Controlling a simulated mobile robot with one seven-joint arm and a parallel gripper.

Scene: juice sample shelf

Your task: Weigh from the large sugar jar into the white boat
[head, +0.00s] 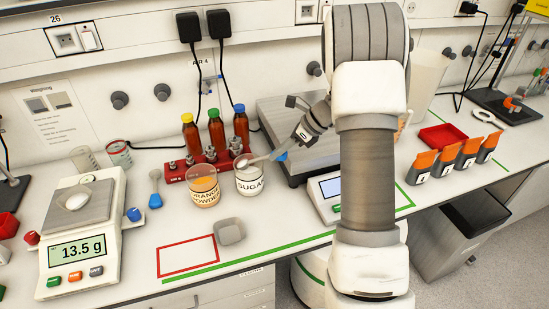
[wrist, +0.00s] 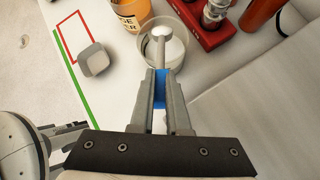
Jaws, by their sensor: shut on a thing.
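The sugar jar (head: 250,184), a clear jar labelled SUGAR with white contents, stands near the bench middle; the wrist view also shows its rim (wrist: 183,58). My gripper (head: 288,153) is shut on the blue handle of a grey scoop (wrist: 163,55), to the right of and above the jar. The scoop's bowl is at the jar's mouth; I cannot tell whether it touches the sugar. The bowl looks pale inside. The white boat (head: 77,201) sits on the pan of the left balance (head: 85,249), which reads 13.5 g.
The orange powder jar (head: 203,192) stands close left of the sugar jar. Behind are a red weight block (head: 180,172) and brown bottles (head: 216,134).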

